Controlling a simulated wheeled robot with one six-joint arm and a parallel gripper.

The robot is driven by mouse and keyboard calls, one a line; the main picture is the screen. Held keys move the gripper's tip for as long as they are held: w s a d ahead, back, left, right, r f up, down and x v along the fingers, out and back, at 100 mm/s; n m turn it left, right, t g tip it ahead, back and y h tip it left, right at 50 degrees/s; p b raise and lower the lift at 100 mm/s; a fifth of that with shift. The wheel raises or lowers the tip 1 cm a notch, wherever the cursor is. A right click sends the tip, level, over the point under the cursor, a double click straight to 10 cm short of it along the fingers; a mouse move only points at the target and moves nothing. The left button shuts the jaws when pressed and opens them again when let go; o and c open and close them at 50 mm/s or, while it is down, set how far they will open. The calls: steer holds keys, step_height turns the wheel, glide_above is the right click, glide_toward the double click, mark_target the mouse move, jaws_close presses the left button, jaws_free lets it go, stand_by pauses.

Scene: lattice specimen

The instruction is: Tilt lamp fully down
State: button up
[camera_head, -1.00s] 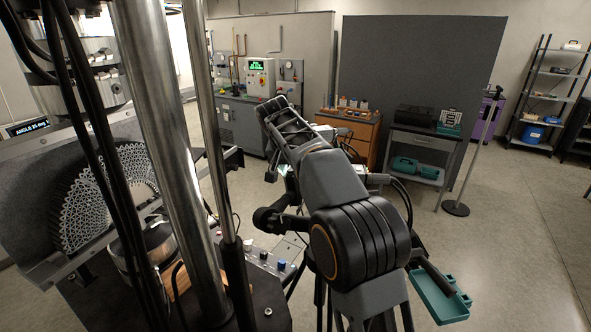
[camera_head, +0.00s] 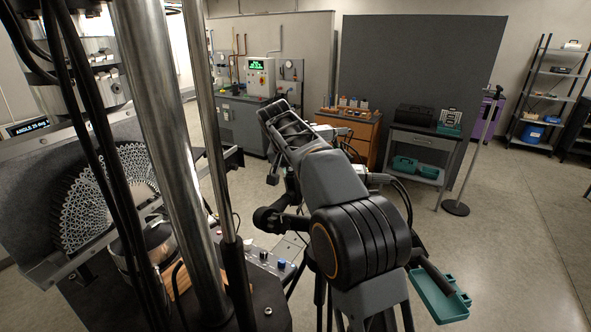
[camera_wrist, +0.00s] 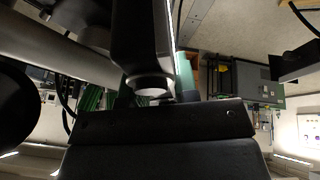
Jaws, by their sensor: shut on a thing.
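My grey and black arm crosses the middle of the head view, and its far end reaches a dark ribbed frame (camera_head: 287,127). I cannot tell there where the arm ends and the lamp begins. My gripper shows in the wrist view (camera_wrist: 150,88), close against dark parts, and is shut on what appears to be part of the lamp. The fingertips and the exact grip are hidden. The lamp's face and tilt angle cannot be made out.
A test machine with steel columns (camera_head: 178,150) stands close at left. Dark tripod legs are below my arm. A teal tray (camera_head: 440,300) is at lower right. A grey partition (camera_head: 420,70), a wooden cabinet and a trolley stand behind. The floor (camera_head: 520,240) at right is clear.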

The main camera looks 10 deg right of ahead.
steer(key=shift+w+a+f+h, duration=0.1)
steer(key=shift+a+h, duration=0.05)
steer(key=shift+h, duration=0.25)
steer(key=shift+a+g+h, duration=0.15)
steer(key=shift+g+h, duration=0.35)
steer(key=shift+h, duration=0.1)
steer(key=o, duration=0.9)
steer(key=v, duration=0.7)
steer(key=shift+r, duration=0.2)
steer(key=shift+a, duration=0.1)
